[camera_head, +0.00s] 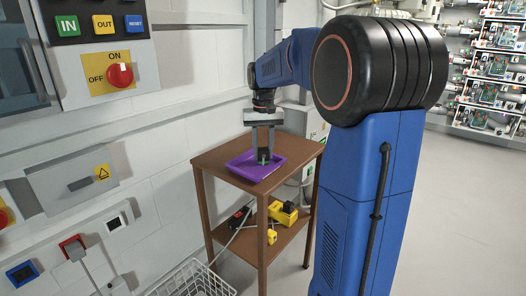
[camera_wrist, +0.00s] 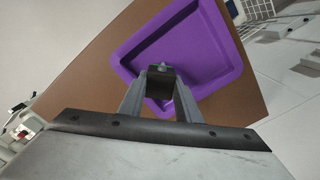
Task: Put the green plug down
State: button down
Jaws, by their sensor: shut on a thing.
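My gripper (camera_head: 263,152) points down over a purple tray (camera_head: 240,165) on a small brown wooden table (camera_head: 212,156). In the wrist view the gripper (camera_wrist: 160,100) is shut on a small dark plug (camera_wrist: 161,79) with a grey tip, above or in the purple tray (camera_wrist: 215,40). The plug (camera_head: 263,157) shows as a small dark green piece between the fingers in the head view. I cannot tell whether it touches the tray floor. No other item shows in the tray.
Yellow and black tools (camera_head: 283,212) lie on the table's lower shelf. A white wire basket (camera_head: 192,280) stands in front at the left. A grey control panel with a red switch (camera_head: 119,75) is on the left wall. Open floor lies at the right.

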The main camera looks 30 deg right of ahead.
aim_at(263, 150)
jog(key=shift+f, duration=0.1)
jog(key=c, duration=1.6)
grip_release()
notch_tip(263, 150, up, 12)
jog(key=shift+r, duration=0.1)
jog(key=s+a+f+n+t, duration=0.1)
jog(key=s+a+f, duration=0.2)
jog(key=s+a, duration=0.3)
jog(key=s+a+f+n+t, duration=0.1)
jog(key=s+a+f, duration=0.25)
jog(key=s, duration=0.55)
jog(key=shift+s+a+f+n+t, duration=0.5)
jog(key=shift+s+a+f, duration=0.55)
jog(key=shift+s+f, duration=1.3)
jog(key=shift+s+a+f+n+t, duration=0.5)
jog(key=shift+s+a+f, duration=0.55)
jog(key=shift+s+f, duration=1.3)
jog(key=shift+s+a+f+n+t, duration=0.45)
jog(key=shift+s+a+f, duration=0.6)
jog(key=shift+s+f, duration=1.3)
